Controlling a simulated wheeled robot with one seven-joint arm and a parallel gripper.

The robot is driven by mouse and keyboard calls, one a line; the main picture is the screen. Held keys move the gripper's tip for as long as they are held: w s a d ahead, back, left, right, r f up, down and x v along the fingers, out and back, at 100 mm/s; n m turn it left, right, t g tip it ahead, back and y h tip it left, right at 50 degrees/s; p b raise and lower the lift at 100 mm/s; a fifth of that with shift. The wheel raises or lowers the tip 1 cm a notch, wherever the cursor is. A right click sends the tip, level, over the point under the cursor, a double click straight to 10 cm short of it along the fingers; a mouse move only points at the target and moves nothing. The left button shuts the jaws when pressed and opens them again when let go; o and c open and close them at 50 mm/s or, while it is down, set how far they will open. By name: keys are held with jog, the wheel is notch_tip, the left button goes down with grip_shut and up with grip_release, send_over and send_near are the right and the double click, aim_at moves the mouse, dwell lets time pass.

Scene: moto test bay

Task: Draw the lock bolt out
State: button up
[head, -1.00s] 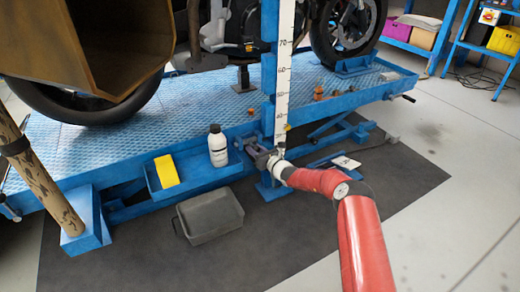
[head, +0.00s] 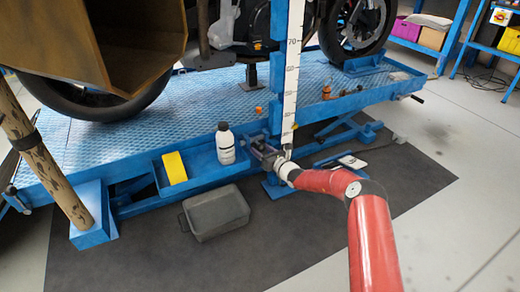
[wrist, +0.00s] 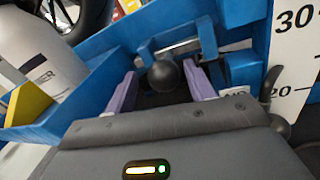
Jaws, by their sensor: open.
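The lock bolt shows in the wrist view as a round black knob (wrist: 164,76), with a pale metal bar behind it between blue brackets on the lift's side. My gripper (wrist: 159,70) is open, with its two purple fingers on either side of the knob. A gap shows between the knob and the left finger; whether the right finger touches it I cannot tell. In the head view my gripper (head: 264,153) is at the blue lift's front edge, beside the upright post. The knob is too small to make out there.
A white scale (head: 291,75) runs up the post, just right of my gripper. A blue side tray (head: 203,170) to the left holds a white bottle (head: 225,145) and a yellow block (head: 175,168). A grey bin (head: 216,213) stands on the dark mat below.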

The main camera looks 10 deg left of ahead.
jog(key=shift+p+v, duration=0.45)
jog(key=shift+v, duration=2.75)
jog(key=s+a+r+n+g+p, duration=0.25)
jog(key=s+r+n+g, duration=0.75)
jog(key=s+r+n, duration=1.05)
jog(key=s+d+r+n+t+h+p, duration=0.1)
jog(key=s+d+r+n+h, duration=0.3)
jog(key=s+d, duration=0.8)
jog(key=s+d+r+n+t+h+p, duration=0.1)
jog(key=s+d+r+n+h, duration=0.3)
jog(key=s, duration=1.3)
jog(key=d+r+h+p, duration=0.1)
jog(key=d+r+h, duration=0.3)
jog(key=d+r, duration=0.2)
jog(key=shift+s+d+r+n+t+h, duration=0.25)
jog(key=shift+s+d+n+t+h, duration=0.15)
jog(key=shift+d, duration=0.5)
